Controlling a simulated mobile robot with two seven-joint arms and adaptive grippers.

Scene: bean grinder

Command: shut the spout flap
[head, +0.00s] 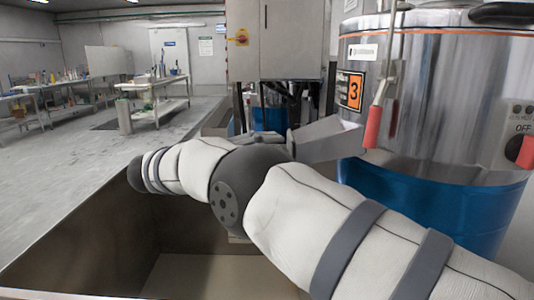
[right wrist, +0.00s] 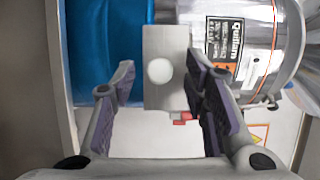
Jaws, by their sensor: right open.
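The bean grinder (head: 440,95) is a large shiny metal drum with a blue lower band, at the right of the head view. Its grey metal spout (head: 325,140) sticks out to the left at the drum's front. In the right wrist view a grey plate with a pale round spot (right wrist: 165,98) lies in front of the drum; it appears to be the spout or its flap. I cannot tell how far the flap stands open. My right gripper (right wrist: 160,72) is open, its fingers on either side of this plate, with nothing clearly gripped. My left gripper is not in view.
A lever with a red grip (head: 374,127) hangs beside the spout. A dark red knob marked OFF (head: 525,150) is on the drum. An open metal bin (head: 75,240) lies below my right arm. A grey cabinet (head: 290,40) stands behind. Open floor lies left.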

